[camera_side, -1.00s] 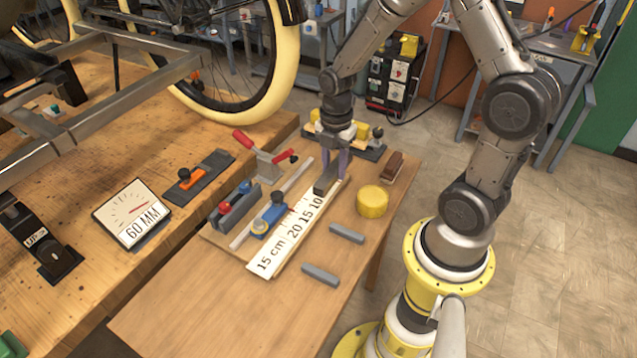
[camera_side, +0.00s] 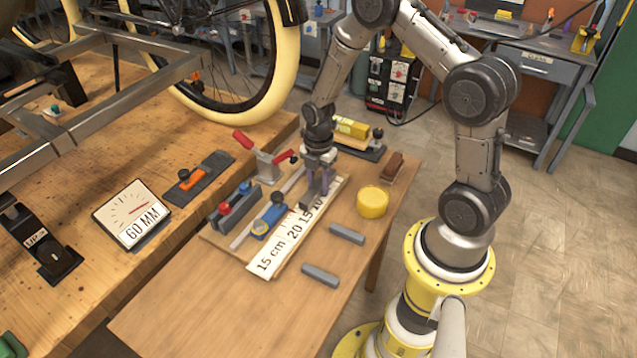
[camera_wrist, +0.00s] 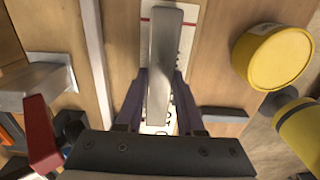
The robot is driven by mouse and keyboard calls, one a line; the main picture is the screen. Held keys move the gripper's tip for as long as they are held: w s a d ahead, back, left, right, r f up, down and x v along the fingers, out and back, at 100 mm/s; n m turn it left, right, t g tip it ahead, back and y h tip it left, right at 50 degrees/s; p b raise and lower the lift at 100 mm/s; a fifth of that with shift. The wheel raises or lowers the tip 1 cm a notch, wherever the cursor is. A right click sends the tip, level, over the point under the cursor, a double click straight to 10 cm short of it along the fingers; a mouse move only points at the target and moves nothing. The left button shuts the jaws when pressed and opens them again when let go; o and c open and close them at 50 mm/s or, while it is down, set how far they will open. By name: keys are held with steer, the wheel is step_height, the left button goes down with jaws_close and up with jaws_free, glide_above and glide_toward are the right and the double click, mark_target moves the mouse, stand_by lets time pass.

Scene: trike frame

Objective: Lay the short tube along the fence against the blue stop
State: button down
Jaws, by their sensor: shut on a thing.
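My gripper (camera_side: 316,190) is shut on a short grey tube (camera_wrist: 162,55), held over the white ruler strip (camera_side: 267,262). The tube lies roughly lengthwise with the strip in the wrist view. In the side view its dark end (camera_side: 306,203) shows below my fingers; whether it touches the strip I cannot tell. The fence, a pale straight bar (camera_side: 240,240), runs left of the tube and also shows in the wrist view (camera_wrist: 94,45); a gap separates them. The blue stop (camera_side: 268,222) with a dark knob sits at the fence, nearer the side camera than my gripper.
A yellow tub (camera_side: 372,202) and two loose grey bars (camera_side: 347,234) (camera_side: 320,275) lie right of the strip. A red-handled clamp (camera_side: 264,163) stands left of the fence, near a block with red and blue knobs (camera_side: 233,206). The table's near part is clear.

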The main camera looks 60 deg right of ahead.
steer(key=shift+f, duration=0.1)
steer(key=c, duration=0.5)
jaws_free()
step_height(320, 180, up, 12)
step_height(320, 180, up, 9)
steer(key=m+t, duration=0.2)
steer(key=m, duration=0.3)
glide_above(318, 185)
steer(key=s+a, duration=0.3)
steer(key=a, duration=0.1)
steer(key=shift+s+a+r+m+t, duration=0.6)
steer(key=shift+s+a+r+m, duration=0.7)
steer(key=shift+s+m, duration=1.05)
steer(key=shift+s+a+r+m+t, duration=0.75)
steer(key=shift+s+r+m, duration=1.1)
steer(key=shift+s, duration=0.95)
steer(key=shift+s+a+r+m+t, duration=0.45)
steer(key=shift+s+a+r+m, duration=0.85)
steer(key=shift+s+m, duration=1.15)
